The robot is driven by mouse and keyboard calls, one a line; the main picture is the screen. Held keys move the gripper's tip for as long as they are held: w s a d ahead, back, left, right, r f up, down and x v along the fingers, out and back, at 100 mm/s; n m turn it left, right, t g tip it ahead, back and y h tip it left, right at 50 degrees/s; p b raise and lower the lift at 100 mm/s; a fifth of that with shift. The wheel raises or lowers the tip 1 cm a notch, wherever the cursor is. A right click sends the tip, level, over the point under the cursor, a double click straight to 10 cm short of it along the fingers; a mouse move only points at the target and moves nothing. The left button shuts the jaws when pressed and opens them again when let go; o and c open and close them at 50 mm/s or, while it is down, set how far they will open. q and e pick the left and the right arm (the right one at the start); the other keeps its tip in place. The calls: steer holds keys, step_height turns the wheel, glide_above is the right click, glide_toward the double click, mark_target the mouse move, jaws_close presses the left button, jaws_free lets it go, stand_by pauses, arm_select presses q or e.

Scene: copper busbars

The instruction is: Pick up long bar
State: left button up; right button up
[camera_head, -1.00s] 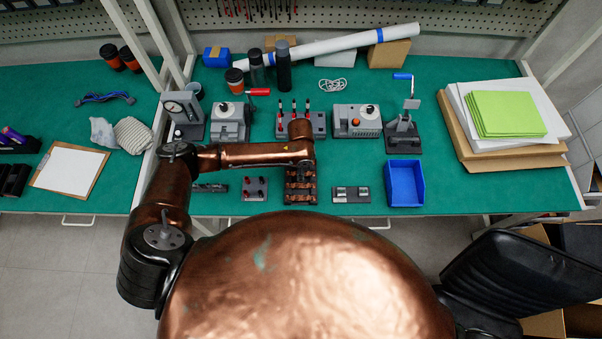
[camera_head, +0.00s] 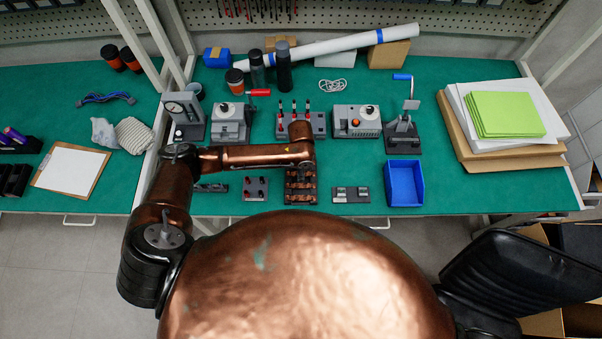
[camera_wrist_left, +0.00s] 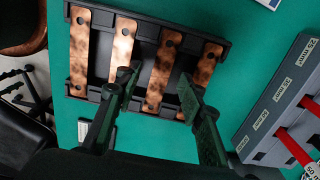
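Several copper bars lie side by side in a black rack (camera_wrist_left: 149,31) in the left wrist view; the rack also shows in the head view (camera_head: 300,203), partly under my left arm. The bars have holes at their ends, and I cannot tell for sure which is the long bar. My left gripper (camera_wrist_left: 158,77) is open above the rack. Its two dark fingers are on either side of a middle bar (camera_wrist_left: 162,66), apart from each other with nothing clearly held. The fingers cover parts of the neighbouring bars. My right gripper is not in view.
Small fixtures stand beside the rack: one with red parts (camera_head: 255,189) at left, a grey one (camera_head: 351,195) at right. A blue bin (camera_head: 404,183) is further right.

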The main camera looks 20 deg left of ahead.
arm_select(q)
steer(key=shift+c, duration=0.2)
jaws_close()
stand_by(0.4)
